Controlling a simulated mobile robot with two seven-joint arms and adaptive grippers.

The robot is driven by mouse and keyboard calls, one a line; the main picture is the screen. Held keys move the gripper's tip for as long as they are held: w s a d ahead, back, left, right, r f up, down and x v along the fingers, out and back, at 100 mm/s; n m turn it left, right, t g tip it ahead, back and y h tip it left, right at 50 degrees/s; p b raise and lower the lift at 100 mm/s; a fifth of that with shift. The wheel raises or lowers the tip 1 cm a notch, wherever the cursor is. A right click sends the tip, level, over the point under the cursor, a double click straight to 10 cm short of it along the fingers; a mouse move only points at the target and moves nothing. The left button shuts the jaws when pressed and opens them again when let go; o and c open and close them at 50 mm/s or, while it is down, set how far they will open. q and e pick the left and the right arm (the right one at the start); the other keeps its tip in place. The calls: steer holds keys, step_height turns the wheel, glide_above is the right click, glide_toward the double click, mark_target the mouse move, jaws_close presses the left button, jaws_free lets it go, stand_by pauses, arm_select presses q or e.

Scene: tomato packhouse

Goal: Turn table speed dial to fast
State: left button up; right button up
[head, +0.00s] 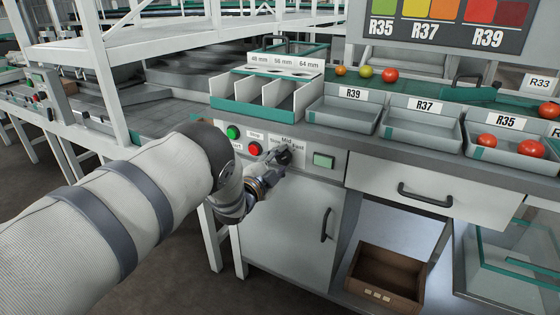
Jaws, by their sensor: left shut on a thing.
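The speed dial (284,157) is a dark knob on the grey control panel under the sorting table's edge. The labels around it are small; "Mid" and "Fast" (297,147) show above and to its right. My left gripper (279,158) reaches in from the left and is shut on the dial, its fingers covering much of it. The exact direction of the dial's pointer is hidden. My right gripper is not in view.
Green (233,132) and red (255,148) buttons sit left of the dial, close to my gripper. Grey trays (343,111) line the table above. A cabinet door handle (326,225) projects below.

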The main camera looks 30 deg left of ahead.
arm_select(q)
steer(key=o, duration=1.2)
steer(key=shift+c, duration=0.2)
steer(key=shift+s, duration=0.1)
steer(key=s, duration=1.1)
steer(key=shift+s, duration=0.4)
